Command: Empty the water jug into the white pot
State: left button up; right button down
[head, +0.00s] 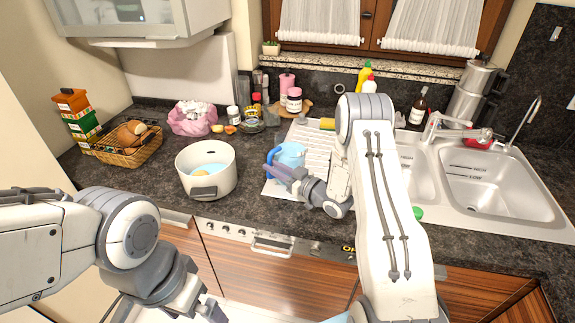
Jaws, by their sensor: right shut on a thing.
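The white pot (222,178) stands on the dark counter left of the sink, with pale blue water and a yellowish round item inside. The blue water jug (291,152) is to its right, at the left end of the drainboard, and looks roughly upright. My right gripper (280,173) is shut on the jug at its left, handle side. The arm and gripper hide part of the jug, and I cannot tell whether its base touches the surface. My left gripper (208,308) is low in front of the counter, with its fingertips unclear.
A wicker basket (128,148) with bread, a carton (75,118) and a pink bag (192,118) stand on the left. Jars and bottles (294,100) line the back. The double sink (490,185) is on the right. Counter between pot and jug is narrow but clear.

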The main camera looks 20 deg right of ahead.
aim_at(271, 157)
jog(key=shift+r, duration=0.25)
jog(key=shift+r+p, duration=0.8)
jog(key=shift+r, duration=0.65)
